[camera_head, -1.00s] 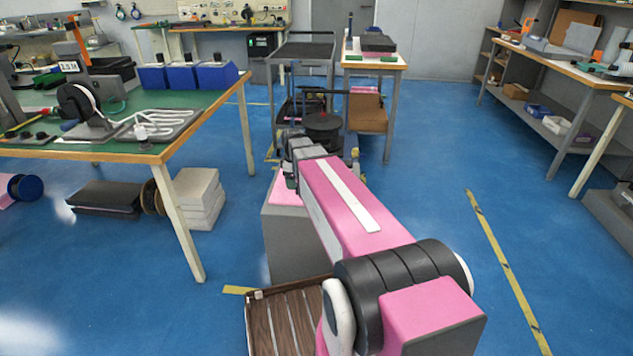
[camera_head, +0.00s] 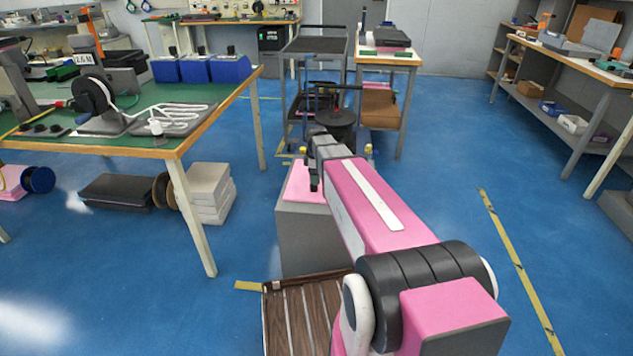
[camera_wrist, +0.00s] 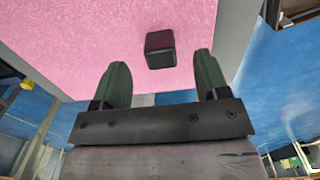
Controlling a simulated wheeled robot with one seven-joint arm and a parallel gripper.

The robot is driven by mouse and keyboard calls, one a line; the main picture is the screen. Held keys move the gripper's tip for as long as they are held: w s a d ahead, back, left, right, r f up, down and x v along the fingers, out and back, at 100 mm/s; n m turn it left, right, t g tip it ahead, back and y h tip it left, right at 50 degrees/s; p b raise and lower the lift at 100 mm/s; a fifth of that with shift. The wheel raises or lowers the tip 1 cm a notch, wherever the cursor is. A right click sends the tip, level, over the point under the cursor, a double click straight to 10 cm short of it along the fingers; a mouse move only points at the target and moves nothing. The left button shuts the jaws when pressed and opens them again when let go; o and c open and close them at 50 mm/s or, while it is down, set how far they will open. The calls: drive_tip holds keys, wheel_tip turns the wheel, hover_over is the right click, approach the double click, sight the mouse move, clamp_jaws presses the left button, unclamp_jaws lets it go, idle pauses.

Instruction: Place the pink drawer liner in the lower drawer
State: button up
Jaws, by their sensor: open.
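The pink drawer liner (camera_head: 299,182) appears as a flat pink sheet on top of a grey box, partly hidden by my arm. In the wrist view the pink sheet (camera_wrist: 95,45) fills the upper left, and a dark block (camera_wrist: 160,49) stands on it. My gripper (camera_wrist: 162,80) is open and empty, its two fingers apart with the block just beyond the gap between their tips. In the head view my gripper is small and mostly hidden by its own wrist. I cannot make out a lower drawer for certain.
The grey box (camera_head: 305,240) stands on the blue floor. A green-topped workbench (camera_head: 190,135) is to the left. A dark cart (camera_head: 313,45) and a small table (camera_head: 390,62) stand behind. A slatted wooden tray (camera_head: 300,315) is at the bottom. Floor to the right is clear.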

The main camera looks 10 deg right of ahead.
drive_tip(key=shift+d+f, duration=0.15)
drive_tip(key=shift+f, duration=1.05)
drive_tip(key=shift+d+f, duration=0.1)
drive_tip(key=shift+f, duration=1.05)
drive_tip(key=c, duration=1.1)
drive_tip(key=shift+r, duration=0.15)
